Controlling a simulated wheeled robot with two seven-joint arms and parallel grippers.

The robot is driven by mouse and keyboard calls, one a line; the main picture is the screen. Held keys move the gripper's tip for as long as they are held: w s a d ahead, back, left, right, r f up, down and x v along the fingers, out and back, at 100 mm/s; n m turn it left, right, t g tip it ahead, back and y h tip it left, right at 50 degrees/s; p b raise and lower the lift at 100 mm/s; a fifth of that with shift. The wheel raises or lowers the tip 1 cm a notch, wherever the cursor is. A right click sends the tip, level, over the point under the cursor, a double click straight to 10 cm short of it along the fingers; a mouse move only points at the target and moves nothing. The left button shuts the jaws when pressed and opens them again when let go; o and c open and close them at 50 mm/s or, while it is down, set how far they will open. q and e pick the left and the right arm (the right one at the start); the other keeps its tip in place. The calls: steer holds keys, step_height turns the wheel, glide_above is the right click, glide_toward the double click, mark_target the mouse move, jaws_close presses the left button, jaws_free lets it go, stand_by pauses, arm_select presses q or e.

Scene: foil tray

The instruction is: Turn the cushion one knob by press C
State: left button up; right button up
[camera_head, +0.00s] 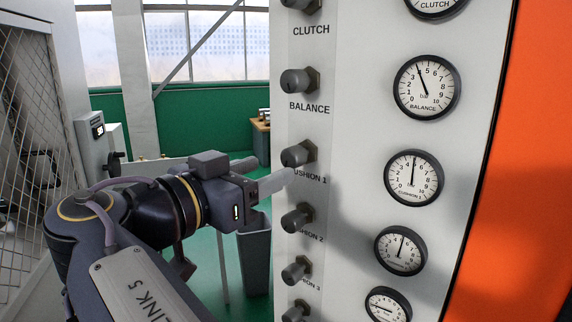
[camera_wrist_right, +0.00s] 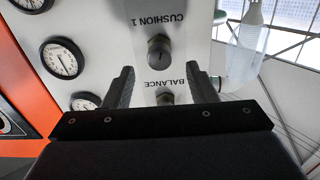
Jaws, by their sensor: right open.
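The cushion 1 knob (camera_head: 297,154) is a dark round knob on the pale panel, above its partly covered label. The cushion 1 gauge (camera_head: 414,177) stands to its right, its needle pointing nearly straight up near 5. My right gripper (camera_head: 271,172) is open, just left of and slightly below the knob in the head view. In the upside-down right wrist view, the cushion 1 knob (camera_wrist_right: 160,51) lies beyond the fingertips, roughly centred between the two fingers (camera_wrist_right: 161,72). No contact with it shows. My left gripper is not in view.
The balance knob (camera_head: 298,82) is above, the cushion 2 knob (camera_head: 297,218) and cushion 3 knob (camera_head: 296,270) below, in one close column. The balance knob (camera_wrist_right: 165,98) shows between the fingers in the wrist view. A grey bin (camera_head: 254,258) stands behind my gripper.

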mark_target(288, 162)
steer(key=p+x, duration=0.1)
steer(key=x, duration=0.4)
steer(key=shift+w+d, duration=0.25)
steer(key=c, duration=1)
